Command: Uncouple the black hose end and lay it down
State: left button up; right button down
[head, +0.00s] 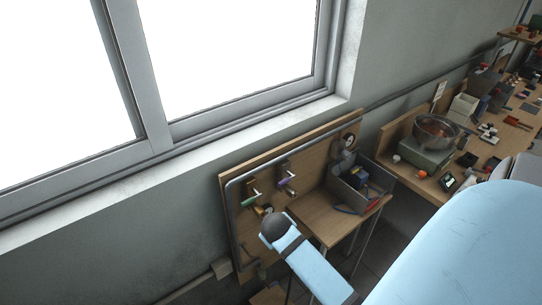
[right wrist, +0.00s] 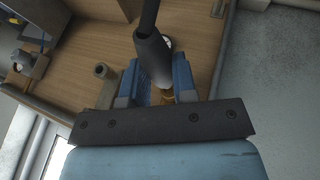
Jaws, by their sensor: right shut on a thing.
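In the right wrist view my right gripper (right wrist: 155,84) has its blue fingers shut on a black hose end (right wrist: 152,60), a dark sleeve. The black hose (right wrist: 149,15) runs from it to the top edge. A bit of brass fitting (right wrist: 167,94) shows just below the hose end; I cannot tell whether they are joined. In the head view a blue arm with a dark wrist reaches the lower part of the wooden panel (head: 315,160) and hides the gripper and hose end. My left gripper is not in view.
On the panel are a fitting with a green handle (head: 247,198) and one with a purple handle (head: 286,181). A grey bin (head: 350,196) stands on the small wooden table (head: 330,228). A workbench with a metal bowl (head: 437,130) is at the right.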

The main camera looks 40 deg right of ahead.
jog(key=shift+s+a, duration=0.15)
jog(key=shift+s, duration=0.85)
jog(key=shift+s+a, duration=0.1)
jog(key=shift+s, duration=0.9)
